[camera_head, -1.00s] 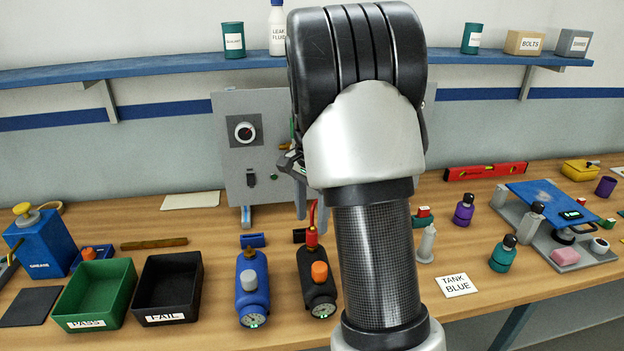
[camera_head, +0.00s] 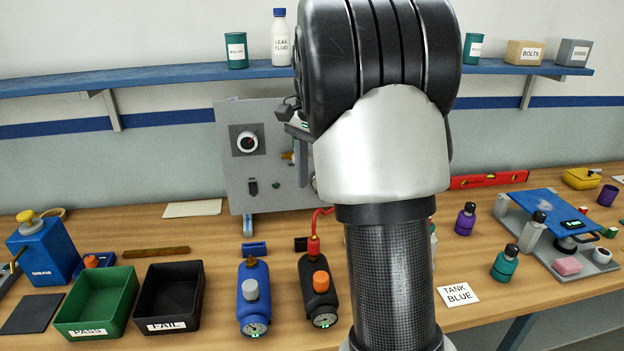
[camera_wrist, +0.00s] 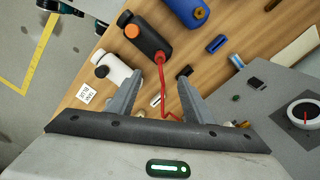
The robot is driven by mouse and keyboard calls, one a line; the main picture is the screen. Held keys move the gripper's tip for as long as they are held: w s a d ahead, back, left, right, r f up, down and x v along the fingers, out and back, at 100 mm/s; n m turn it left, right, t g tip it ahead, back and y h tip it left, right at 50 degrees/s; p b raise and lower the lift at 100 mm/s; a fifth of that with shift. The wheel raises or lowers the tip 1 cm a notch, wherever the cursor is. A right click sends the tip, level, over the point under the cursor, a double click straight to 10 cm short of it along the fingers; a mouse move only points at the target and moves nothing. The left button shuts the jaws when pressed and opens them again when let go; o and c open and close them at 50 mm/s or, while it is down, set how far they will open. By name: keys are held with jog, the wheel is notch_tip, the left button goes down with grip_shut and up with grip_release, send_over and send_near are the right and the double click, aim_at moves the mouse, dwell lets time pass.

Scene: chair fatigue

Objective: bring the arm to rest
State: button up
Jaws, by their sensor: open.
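My gripper (camera_wrist: 160,90) shows in the wrist view with its two grey fingers spread apart and nothing held between them. It hangs above the workbench, and a red hose (camera_wrist: 164,95) shows between and beyond the fingers. In the head view my arm fills the middle of the picture, and only a small part of my gripper (camera_head: 290,113) shows at its left, in front of the grey panel (camera_head: 270,195). The arm hides part of the panel and bench behind it.
The green PASS bin (camera_head: 75,332) and black FAIL bin (camera_head: 150,310) are at left. A blue shelf (camera_head: 180,73) runs along the wall. Bottles stand at right.

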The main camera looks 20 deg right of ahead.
jog(key=s+a+r+n+t, duration=0.1)
jog(key=s+a+n+t, duration=0.1)
jog(key=s+a+n, duration=0.2)
jog(key=s+a+r+n+t+p, duration=0.1)
jog(key=s+a+n, duration=0.4)
jog(key=s, duration=0.6)
jog(key=s+a+r+n+t+p, duration=0.1)
jog(key=s+a+n+t, duration=0.1)
jog(key=s+a+n, duration=0.3)
jog(key=s, duration=0.3)
jog(key=shift+a+r+t, duration=0.2)
jog(key=shift+t, duration=0.1)
jog(key=shift+d, duration=0.1)
